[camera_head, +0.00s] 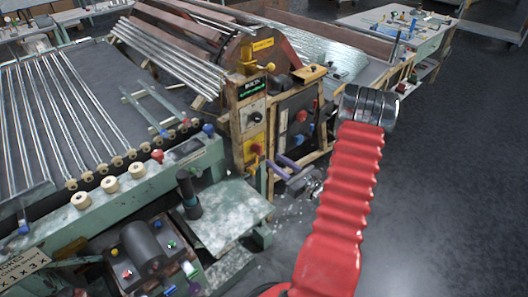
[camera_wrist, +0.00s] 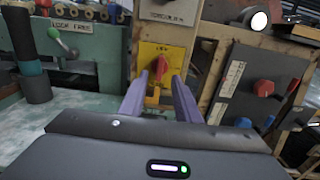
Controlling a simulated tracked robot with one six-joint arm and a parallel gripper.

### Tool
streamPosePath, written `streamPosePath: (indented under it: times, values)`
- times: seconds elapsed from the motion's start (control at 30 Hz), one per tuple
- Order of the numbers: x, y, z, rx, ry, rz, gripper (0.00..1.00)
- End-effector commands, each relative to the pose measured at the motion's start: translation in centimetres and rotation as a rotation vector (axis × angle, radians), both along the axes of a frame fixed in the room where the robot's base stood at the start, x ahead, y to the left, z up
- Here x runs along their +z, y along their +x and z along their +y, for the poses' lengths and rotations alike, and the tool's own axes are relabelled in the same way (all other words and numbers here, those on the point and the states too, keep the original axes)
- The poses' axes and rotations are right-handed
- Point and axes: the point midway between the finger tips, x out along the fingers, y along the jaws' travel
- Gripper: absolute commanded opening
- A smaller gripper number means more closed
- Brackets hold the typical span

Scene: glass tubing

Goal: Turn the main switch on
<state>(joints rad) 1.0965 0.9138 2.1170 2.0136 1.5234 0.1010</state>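A red rotary knob on a yellow plate (camera_wrist: 148,54), which looks like the main switch, sits on a wooden post in the upper middle of the wrist view. The yellow plate with its red knob also shows in the head view (camera_head: 254,150), low on the post. I cannot read the knob's position for sure. My gripper (camera_head: 275,163) has two purple fingers, apart and empty, pointing at the plate from the right in the head view. In the wrist view the fingertips (camera_wrist: 161,82) stand either side of the knob's lower area, with an orange-yellow piece showing between them.
Above the switch is a grey panel with a black knob (camera_head: 255,116). A dark box with red and blue knobs (camera_head: 297,121) stands right of the post. A green bench with a flat plate (camera_head: 228,212) lies to the left. Open floor (camera_head: 455,160) lies to the right.

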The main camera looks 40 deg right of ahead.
Motion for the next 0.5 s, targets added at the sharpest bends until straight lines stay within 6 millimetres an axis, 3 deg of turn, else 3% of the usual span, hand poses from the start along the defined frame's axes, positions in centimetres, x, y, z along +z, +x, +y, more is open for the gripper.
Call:
streamPosePath:
  times: [0.5]
  values:
    - [0.0, 7.3, 0.2, 0.001, -0.001, 0.000, 0.30]
